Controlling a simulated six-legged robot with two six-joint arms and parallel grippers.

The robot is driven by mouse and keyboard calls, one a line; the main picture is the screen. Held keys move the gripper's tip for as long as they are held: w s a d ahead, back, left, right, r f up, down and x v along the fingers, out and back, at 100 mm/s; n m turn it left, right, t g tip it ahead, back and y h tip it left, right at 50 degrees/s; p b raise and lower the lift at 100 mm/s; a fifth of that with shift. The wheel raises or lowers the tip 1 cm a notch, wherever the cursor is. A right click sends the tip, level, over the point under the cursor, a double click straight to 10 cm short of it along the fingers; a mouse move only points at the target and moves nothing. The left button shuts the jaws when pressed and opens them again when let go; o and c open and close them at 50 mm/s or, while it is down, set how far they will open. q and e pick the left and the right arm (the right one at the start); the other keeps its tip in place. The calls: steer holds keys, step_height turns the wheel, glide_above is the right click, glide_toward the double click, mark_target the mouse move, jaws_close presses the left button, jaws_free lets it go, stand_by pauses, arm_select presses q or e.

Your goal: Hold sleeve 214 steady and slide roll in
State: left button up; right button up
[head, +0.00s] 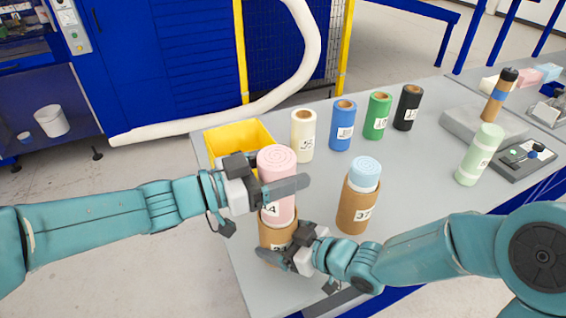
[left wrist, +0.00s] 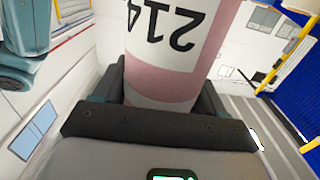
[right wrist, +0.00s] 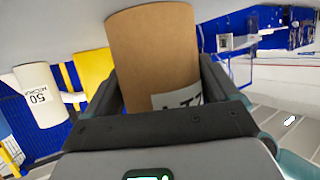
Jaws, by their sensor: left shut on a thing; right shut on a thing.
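A pink roll (head: 278,166) with a striped white band stands upright. The left wrist view shows its label 214 on the pink roll (left wrist: 175,50). My left gripper (head: 280,182) is shut around it. Directly below is a brown cardboard sleeve (head: 277,232) on the grey table; its label is partly hidden. My right gripper (head: 283,252) is shut on this sleeve, which fills the jaws in the right wrist view (right wrist: 152,55). The roll's lower end meets the sleeve's top in line; I cannot tell how far it is inside.
A brown sleeve with a light blue roll (head: 358,200) stands to the right. A yellow bin (head: 222,138) is behind my left gripper. Cream (head: 303,137), blue (head: 342,128), green (head: 377,118) and black (head: 407,110) rolls stand behind. A pale green roll (head: 478,158) is further right.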

mark_target(283, 207)
arm_select(q)
steer(key=shift+f, duration=1)
steer(key=shift+f, duration=0.1)
steer(key=shift+f, duration=0.8)
steer(key=shift+f, duration=0.35)
steer(key=shift+f, duration=0.75)
steer(key=shift+f, duration=0.1)
steer(key=shift+f, duration=1.85)
steer(key=o, duration=1.4)
